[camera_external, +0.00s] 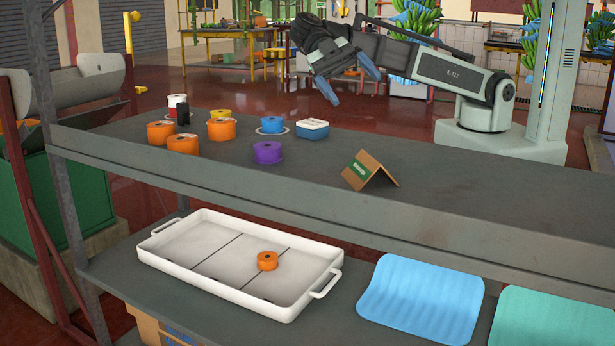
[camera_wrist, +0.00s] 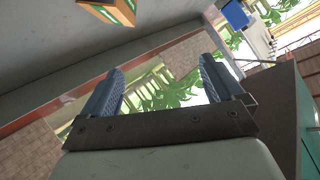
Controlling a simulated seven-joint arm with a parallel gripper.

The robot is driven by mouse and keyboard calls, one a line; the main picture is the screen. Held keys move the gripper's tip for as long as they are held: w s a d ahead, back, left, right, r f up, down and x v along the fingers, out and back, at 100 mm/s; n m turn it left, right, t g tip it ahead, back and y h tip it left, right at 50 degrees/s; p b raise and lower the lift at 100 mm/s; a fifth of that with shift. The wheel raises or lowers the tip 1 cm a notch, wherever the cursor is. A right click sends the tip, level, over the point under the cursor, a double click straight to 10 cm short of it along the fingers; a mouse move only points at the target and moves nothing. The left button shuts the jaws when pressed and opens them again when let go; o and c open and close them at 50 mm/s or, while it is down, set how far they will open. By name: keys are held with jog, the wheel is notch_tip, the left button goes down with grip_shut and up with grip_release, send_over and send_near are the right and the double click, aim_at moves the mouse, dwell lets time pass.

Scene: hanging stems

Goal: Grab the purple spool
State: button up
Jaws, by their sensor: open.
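The purple spool (camera_external: 267,152) stands on the grey upper shelf, near the middle of the external view, with nothing on top of it. My gripper (camera_external: 350,88) is above and behind the shelf, up and to the right of the spool and well apart from it. Its two blue fingers are spread with nothing between them. In the wrist view my gripper (camera_wrist: 165,90) is also open and empty, and the purple spool is not in that view.
A white tray (camera_external: 185,267) is below. The shelf's right side is clear.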

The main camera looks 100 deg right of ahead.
jog(key=w+d+r+m+t+h, duration=0.1)
jog(key=w+d+m+t+h, duration=0.1)
jog(key=w+t+h, duration=0.15)
jog(key=m+t+h, duration=0.4)
jog(key=m+h, duration=0.2)
send_near(268, 145)
jog(key=x, duration=0.3)
jog(key=shift+w+d+f+g, duration=0.1)
jog(key=shift+d+f+g, duration=0.1)
jog(key=shift+f+g, duration=0.1)
jog(key=shift+a+x, duration=0.15)
jog(key=shift+x, duration=1.15)
jog(key=shift+a+x, duration=0.1)
jog(key=shift+x, duration=1.25)
jog(key=shift+w+r, duration=0.1)
jog(key=shift+w, duration=0.05)
jog(key=shift+c, duration=0.2)
jog(key=c, duration=1.1)
